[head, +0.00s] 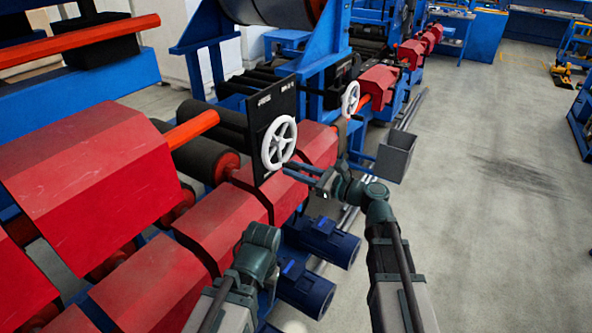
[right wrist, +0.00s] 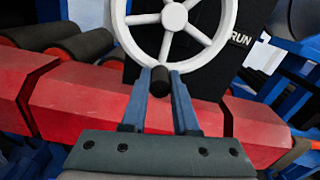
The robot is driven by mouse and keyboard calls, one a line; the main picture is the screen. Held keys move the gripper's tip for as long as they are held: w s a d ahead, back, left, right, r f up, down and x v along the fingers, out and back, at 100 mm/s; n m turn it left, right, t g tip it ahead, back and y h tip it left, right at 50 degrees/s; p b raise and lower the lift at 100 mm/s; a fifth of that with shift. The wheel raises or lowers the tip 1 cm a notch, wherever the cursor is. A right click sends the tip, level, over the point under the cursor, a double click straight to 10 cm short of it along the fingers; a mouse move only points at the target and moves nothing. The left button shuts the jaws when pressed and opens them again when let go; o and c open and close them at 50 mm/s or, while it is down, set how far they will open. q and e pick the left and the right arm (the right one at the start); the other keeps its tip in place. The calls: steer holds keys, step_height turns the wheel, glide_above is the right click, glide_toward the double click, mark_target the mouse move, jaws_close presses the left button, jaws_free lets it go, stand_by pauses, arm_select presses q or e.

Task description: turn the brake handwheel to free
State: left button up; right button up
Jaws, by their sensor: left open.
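The white spoked handwheel (head: 279,143) stands on a black panel (head: 284,100) above the red covers. In the right wrist view the wheel (right wrist: 175,17) fills the top, its upper part cut off. A dark knob (right wrist: 159,82) sits at the bottom of its rim. My right gripper (head: 289,170) is at the wheel's lower rim. In the right wrist view its two fingers (right wrist: 160,80) flank the knob, which fills the gap between their tips. My left gripper (head: 262,250) is lower, over the red covers, away from the wheel; its fingers are hard to make out.
A second white handwheel (head: 350,98) stands farther back. Blue motors (head: 322,241) lie beneath the red covers (head: 240,212). A grey box (head: 395,156) sticks out right of my right arm. The panel carries the word RUN (right wrist: 241,40). Open floor (head: 490,190) lies to the right.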

jaws_close()
stand_by(0.9)
steer(key=shift+w+d, duration=0.1)
